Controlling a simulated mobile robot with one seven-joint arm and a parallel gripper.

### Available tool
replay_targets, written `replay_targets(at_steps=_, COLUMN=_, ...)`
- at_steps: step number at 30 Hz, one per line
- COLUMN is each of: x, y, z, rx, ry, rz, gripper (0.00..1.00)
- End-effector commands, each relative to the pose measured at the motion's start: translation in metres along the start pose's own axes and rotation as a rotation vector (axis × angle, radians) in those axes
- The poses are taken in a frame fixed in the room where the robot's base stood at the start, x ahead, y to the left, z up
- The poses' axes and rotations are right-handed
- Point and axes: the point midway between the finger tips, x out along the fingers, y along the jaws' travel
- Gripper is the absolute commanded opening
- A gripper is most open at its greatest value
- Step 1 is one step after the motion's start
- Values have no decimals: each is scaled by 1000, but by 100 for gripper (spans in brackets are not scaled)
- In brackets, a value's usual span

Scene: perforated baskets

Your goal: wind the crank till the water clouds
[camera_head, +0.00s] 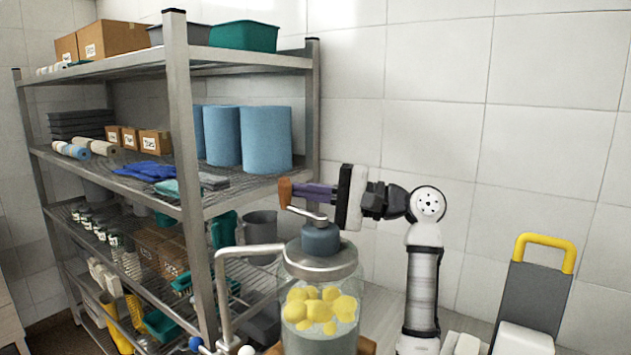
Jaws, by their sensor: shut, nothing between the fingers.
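A clear glass jar (290,325) with a metal lid stands in the lower middle, holding several yellow lumps that look like potatoes. The lumps show plainly through the glass; I cannot tell how cloudy the water is. On the lid sits a blue-grey hub (321,239) with a metal crank arm (305,213) reaching left to an upright brown handle (285,192). My gripper (299,191) comes in from the right, level with the handle. Its fingers are shut with nothing between them. Their tips are right beside the handle; I cannot tell whether they touch it.
A bent metal pipe (247,250) stands just left of the jar. A metal shelf rack (177,120) with blue rolls (265,140), boxes and tubs fills the left. A grey cart with a yellow handle (545,240) stands at right. The tiled wall behind my arm is bare.

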Motion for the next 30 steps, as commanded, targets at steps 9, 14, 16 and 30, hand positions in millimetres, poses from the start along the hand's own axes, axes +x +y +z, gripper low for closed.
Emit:
replay_targets(at_steps=9, x=10, y=-1, z=7, rx=13, ry=-166, rz=11, gripper=0)
replay_targets(at_steps=14, x=12, y=0, z=9, rx=14, ry=-204, rz=14, gripper=0)
replay_targets(at_steps=16, x=12, y=1, z=9, rx=15, ry=-213, rz=15, gripper=0)
replay_targets(at_steps=30, x=12, y=2, z=9, rx=14, ry=-218, rz=15, gripper=0)
